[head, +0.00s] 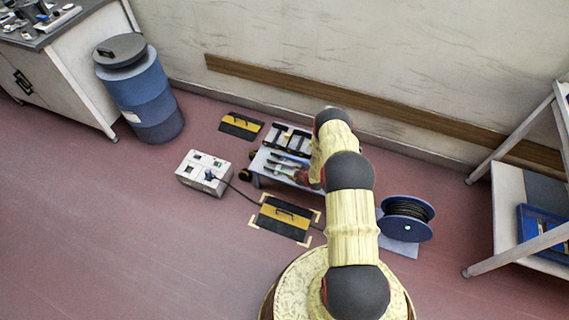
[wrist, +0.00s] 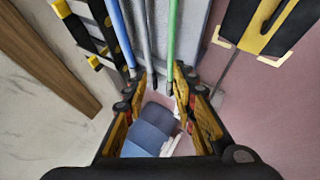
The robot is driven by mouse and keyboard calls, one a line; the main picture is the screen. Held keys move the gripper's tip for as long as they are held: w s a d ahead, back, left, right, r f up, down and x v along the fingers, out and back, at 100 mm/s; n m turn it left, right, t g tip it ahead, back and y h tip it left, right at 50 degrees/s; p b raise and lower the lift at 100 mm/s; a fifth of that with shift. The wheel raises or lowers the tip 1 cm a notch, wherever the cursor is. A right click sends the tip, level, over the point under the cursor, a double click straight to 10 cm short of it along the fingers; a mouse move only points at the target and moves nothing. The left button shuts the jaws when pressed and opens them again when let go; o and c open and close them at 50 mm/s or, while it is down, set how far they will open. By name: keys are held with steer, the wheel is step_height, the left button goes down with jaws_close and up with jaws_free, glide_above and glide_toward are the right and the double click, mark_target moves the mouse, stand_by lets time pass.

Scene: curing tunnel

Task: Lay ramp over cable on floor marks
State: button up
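A black ramp with a yellow stripe and a handle (head: 284,217) lies flat on the floor between pale corner marks (head: 302,243). The ramp also shows at the top right of the wrist view (wrist: 262,22), apart from my gripper. A dark cable (head: 241,192) runs from a white socket box (head: 203,172) to the ramp's left side, and a dark line leaves its right side; the part between is hidden under the ramp. My gripper (wrist: 157,88) is open, with nothing visibly held between its fingers. In the head view my arm hides most of it.
A low cart (head: 262,166) with tools stands beside the ramp, under my arm. A second ramp (head: 240,125) lies near the wall. A cable reel (head: 406,218) is at right, a blue drum (head: 142,92) at left, a shelf rack (head: 515,205) far right. The front-left floor is clear.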

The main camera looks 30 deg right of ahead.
steer(key=w+a+r+m+g, duration=0.1)
steer(key=w+r, duration=0.1)
steer(key=r, duration=0.9)
steer(key=w+a+r+m+g, duration=0.1)
steer(key=w+r, duration=0.1)
steer(key=r, duration=0.9)
steer(key=s+a+r+m+h, duration=0.15)
steer(key=s+a+r, duration=0.25)
steer(key=r, duration=1)
steer(key=s+a+r+m, duration=0.25)
steer(key=a+r, duration=0.25)
steer(key=r, duration=0.9)
steer(key=s+a+r+m, duration=0.1)
steer(key=s+a+r, duration=0.3)
steer(key=s+r, duration=0.3)
steer(key=s+a+r+m, duration=0.1)
steer(key=s+a+r, duration=0.2)
steer(key=s+r, duration=0.4)
steer(key=s+a+r+y, duration=0.1)
steer(key=s+a+r, duration=0.2)
steer(key=s, duration=0.6)
steer(key=s+a+r+m+g+y, duration=0.1)
steer(key=s+a+r, duration=0.3)
steer(key=s, duration=0.4)
steer(key=shift+s+a+m, duration=0.3)
steer(key=shift+s+a, duration=0.1)
steer(key=shift+a, duration=0.05)
steer(key=shift+r, duration=0.15)
steer(key=shift+r+p, duration=1.15)
steer(key=shift+p, duration=0.05)
